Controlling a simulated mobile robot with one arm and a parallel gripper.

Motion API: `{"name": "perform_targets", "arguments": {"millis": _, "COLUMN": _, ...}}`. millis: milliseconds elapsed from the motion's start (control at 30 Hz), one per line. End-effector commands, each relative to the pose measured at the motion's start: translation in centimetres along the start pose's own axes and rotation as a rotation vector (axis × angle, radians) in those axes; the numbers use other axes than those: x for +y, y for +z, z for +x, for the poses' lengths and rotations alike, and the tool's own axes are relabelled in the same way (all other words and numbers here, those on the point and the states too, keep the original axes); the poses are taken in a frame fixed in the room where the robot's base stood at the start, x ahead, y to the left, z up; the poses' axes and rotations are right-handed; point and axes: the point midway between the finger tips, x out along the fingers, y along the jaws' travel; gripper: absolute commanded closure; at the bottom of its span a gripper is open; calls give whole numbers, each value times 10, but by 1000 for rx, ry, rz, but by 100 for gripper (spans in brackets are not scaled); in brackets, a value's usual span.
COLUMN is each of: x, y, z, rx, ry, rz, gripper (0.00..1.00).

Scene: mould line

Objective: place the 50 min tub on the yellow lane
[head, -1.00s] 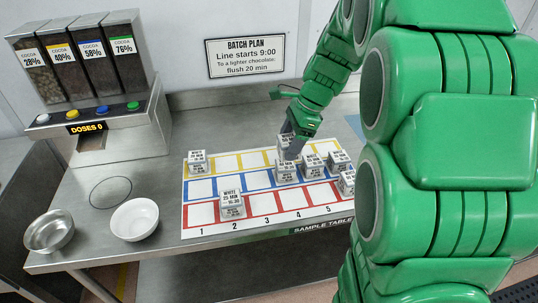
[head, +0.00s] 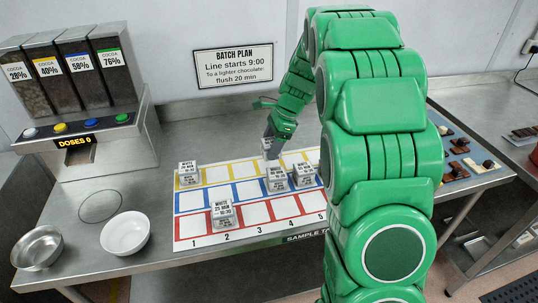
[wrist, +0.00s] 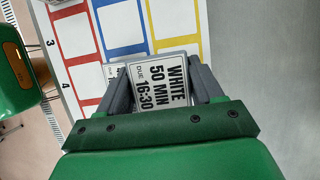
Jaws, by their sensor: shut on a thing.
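The 50 min tub (wrist: 162,82), with a white label reading WHITE 50 MIN, DUE 16:30, is held between the jaws of my gripper (wrist: 155,85). In the head view, my gripper (head: 269,146) and the tub (head: 271,153) are at the far side of the lane mat, over or near the yellow lane (head: 218,174) around column 4. I cannot tell whether the tub touches the mat. The yellow lane also shows in the wrist view (wrist: 186,25), with empty squares ahead of the jaws. Part of another tub (wrist: 115,74) shows beside the held one.
Tubs stand on yellow square 1 (head: 188,174), red square 2 (head: 223,214) and in the blue lane (head: 277,180), (head: 303,176). My arm hides the mat's right end. A white bowl (head: 125,234), a metal bowl (head: 38,248) and the cocoa dispenser (head: 85,145) are left.

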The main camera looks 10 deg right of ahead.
Motion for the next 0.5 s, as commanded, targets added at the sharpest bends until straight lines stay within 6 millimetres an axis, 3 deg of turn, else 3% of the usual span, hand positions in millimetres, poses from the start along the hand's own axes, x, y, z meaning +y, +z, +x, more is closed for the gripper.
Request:
{"name": "perform_targets", "arguments": {"millis": 200, "x": -17, "y": -10, "z": 21, "rx": -1, "ry": 3, "rz": 2, "gripper": 68}}
{"name": "perform_targets", "arguments": {"millis": 500, "x": -26, "y": -13, "z": 29, "rx": 0, "ry": 1, "rz": 1, "gripper": 68}}
